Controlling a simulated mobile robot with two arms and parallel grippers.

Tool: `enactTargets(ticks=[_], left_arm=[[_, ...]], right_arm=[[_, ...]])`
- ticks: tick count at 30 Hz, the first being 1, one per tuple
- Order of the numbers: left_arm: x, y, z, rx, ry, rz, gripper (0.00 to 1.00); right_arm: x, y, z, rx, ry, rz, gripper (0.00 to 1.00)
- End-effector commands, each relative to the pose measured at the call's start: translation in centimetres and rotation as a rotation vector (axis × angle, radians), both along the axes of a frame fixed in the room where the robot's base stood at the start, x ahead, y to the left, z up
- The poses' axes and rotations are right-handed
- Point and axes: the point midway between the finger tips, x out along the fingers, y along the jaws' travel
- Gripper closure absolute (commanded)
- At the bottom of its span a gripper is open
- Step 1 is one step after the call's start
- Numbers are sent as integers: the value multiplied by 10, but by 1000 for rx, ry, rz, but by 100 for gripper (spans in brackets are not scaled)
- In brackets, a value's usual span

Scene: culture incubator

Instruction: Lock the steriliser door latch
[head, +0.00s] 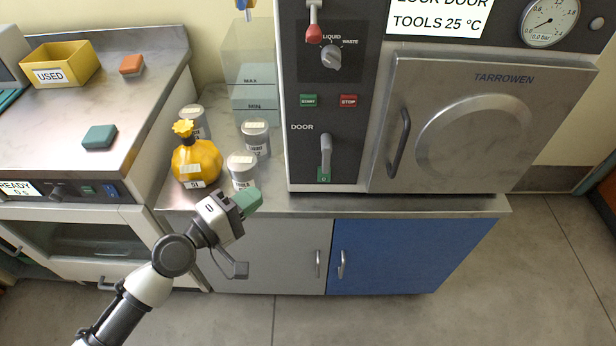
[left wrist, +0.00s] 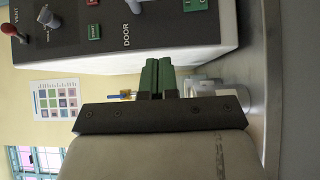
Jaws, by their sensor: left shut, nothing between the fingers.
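The steriliser (head: 291,90) stands on the cabinet top with its square metal door (head: 440,160) looking closed against the front. The door latch is a grey lever (head: 326,150) under the word DOOR, with its grip lying over a small green plate (head: 323,177) marked 0. In the left wrist view the lever (left wrist: 134,6) shows only at the top edge, near its green plate (left wrist: 194,4). My left gripper (head: 248,200) is shut and empty, with green fingers, in front of the counter, left of and below the lever and apart from it. My right gripper is out of view.
A yellow flask (head: 197,163) and several grey canisters (head: 242,166) stand on the counter just behind my left gripper. The door's dark handle (head: 399,143) sticks out right of the lever. The space before the steriliser looks clear.

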Motion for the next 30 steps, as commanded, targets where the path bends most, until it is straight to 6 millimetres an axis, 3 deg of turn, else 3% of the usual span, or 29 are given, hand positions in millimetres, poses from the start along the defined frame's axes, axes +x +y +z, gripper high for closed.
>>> enactTargets(ticks=[11, 25, 30], left_arm=[[7, -6, 1, 1, -1, 3, 100], [73, -72, 1, 2, -1, 1, 100], [71, -98, 2, 3, 0, 2, 100]], right_arm=[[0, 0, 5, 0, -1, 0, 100], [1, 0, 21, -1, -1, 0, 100], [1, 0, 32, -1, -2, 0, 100]])
